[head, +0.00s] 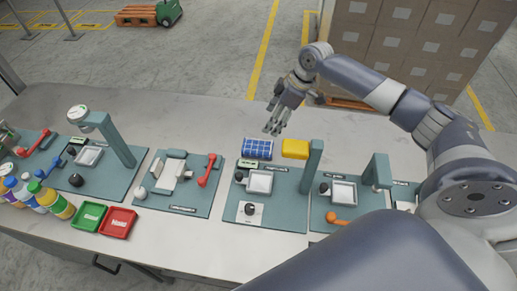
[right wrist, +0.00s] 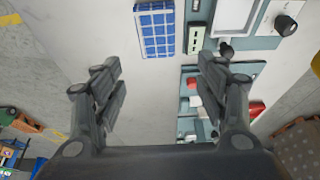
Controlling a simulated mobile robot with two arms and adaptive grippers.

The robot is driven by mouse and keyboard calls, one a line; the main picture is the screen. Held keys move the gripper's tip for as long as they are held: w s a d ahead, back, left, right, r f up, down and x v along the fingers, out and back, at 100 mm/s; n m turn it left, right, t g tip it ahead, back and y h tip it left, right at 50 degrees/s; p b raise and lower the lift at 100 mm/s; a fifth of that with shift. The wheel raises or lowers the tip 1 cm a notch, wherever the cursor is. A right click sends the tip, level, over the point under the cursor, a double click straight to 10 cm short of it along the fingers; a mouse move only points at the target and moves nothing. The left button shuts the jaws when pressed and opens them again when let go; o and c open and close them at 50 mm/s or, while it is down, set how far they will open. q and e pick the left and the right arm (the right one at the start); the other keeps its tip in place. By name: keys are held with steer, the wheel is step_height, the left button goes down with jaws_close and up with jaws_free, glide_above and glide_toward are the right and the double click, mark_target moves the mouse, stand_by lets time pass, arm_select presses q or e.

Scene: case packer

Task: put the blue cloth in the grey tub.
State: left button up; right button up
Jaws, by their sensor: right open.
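My right gripper (head: 274,124) is open and empty above the table's far edge, beyond the stations. In the right wrist view its two fingers (right wrist: 156,66) are spread wide with nothing between them. A blue panel with a pale grid (head: 258,148) lies on the tabletop at the back of a station. It also shows in the right wrist view (right wrist: 156,28), ahead of the fingertips and apart from them. It looks flat and rigid; I see no clear blue cloth. I cannot make out a grey tub. My left gripper is not in view.
A yellow block (head: 295,148) sits right of the blue panel, beside a green post (head: 312,160). Green station mats (head: 270,210) with fixtures line the table. Green (head: 89,216) and red (head: 118,222) trays and several bottles stand at left. The back table strip (head: 185,115) is clear.

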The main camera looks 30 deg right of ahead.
steer(key=b, duration=0.4)
glide_toward(258, 145)
steer(key=s+r, duration=0.1)
steer(key=r, duration=0.1)
steer(key=x, duration=0.1)
steer(key=p+x, duration=0.1)
steer(key=x, duration=0.3)
steer(key=shift+d+f, duration=0.25)
steer(key=shift+f, duration=0.25)
steer(key=shift+w+a+f+p, duration=0.3)
steer(key=shift+f+p, duration=0.1)
steer(key=shift+p, duration=0.2)
steer(key=x, duration=0.1)
steer(key=p+x, duration=0.1)
steer(key=x, duration=0.1)
steer(key=shift+w+a+r, duration=0.1)
steer(key=shift+w+a, duration=0.05)
steer(key=shift+w, duration=0.05)
steer(key=shift+w+a+f, duration=0.1)
steer(key=shift+w+f, duration=0.05)
steer(key=shift+f, duration=0.45)
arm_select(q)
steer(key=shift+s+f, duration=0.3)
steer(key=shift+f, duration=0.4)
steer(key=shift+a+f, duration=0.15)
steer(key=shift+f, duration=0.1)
arm_select(e)
steer(key=shift+f, duration=0.3)
